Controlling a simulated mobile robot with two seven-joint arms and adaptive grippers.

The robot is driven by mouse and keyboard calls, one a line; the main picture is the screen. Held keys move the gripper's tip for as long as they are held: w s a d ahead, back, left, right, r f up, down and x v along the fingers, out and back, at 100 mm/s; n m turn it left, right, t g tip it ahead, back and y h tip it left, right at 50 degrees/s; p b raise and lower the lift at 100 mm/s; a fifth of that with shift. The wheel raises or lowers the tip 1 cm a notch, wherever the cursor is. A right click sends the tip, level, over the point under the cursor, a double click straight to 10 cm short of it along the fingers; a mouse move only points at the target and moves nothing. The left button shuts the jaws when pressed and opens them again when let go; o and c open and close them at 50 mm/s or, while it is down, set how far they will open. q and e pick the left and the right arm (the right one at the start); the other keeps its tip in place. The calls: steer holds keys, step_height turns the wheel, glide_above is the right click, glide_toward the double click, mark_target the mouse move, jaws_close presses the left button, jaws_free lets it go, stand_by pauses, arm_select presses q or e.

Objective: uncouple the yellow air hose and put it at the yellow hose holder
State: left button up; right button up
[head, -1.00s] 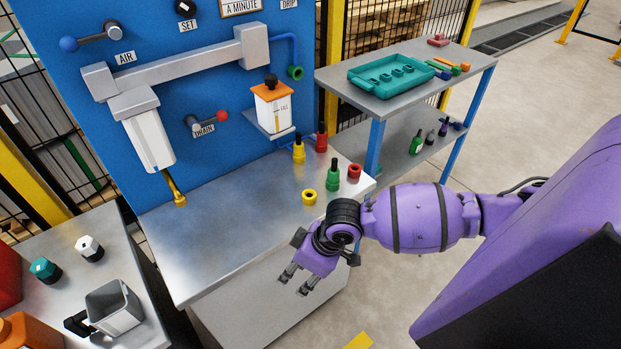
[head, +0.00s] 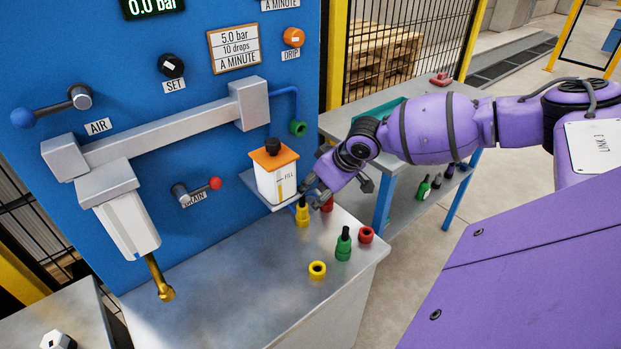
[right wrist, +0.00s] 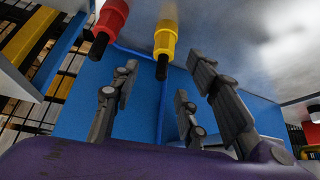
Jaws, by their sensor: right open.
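The yellow hose fitting (head: 302,214) with a black tip stands upright on the metal bench, in front of the oiler cup on the blue panel. It also shows in the right wrist view (right wrist: 166,38), where the picture is upside down. A yellow ring (head: 317,269) lies on the bench nearer to me; I cannot tell if it is the holder. My right gripper (head: 313,193) is open beside the top of the yellow fitting. In the right wrist view, its open fingers (right wrist: 163,82) stand about the fitting's black tip, with nothing held. My left gripper is out of view.
A red fitting (right wrist: 110,22) stands close to the yellow one. A green fitting (head: 343,244) and a red ring (head: 366,234) stand nearby. The oiler cup (head: 273,179) is just left of my right gripper. The bench's left part (head: 215,290) is clear.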

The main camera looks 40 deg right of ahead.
mark_target(305, 203)
steer(key=x, duration=0.6)
steer(key=shift+w+a+f, duration=0.1)
steer(key=shift+a+f, duration=0.05)
steer(key=shift+f, duration=0.25)
steer(key=shift+w+f+b, duration=0.2)
steer(key=shift+f+b, duration=0.1)
jaws_close()
steer(key=c, duration=0.6)
jaws_free()
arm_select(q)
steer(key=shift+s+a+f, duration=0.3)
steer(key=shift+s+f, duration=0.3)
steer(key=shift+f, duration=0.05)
arm_select(e)
jaws_close()
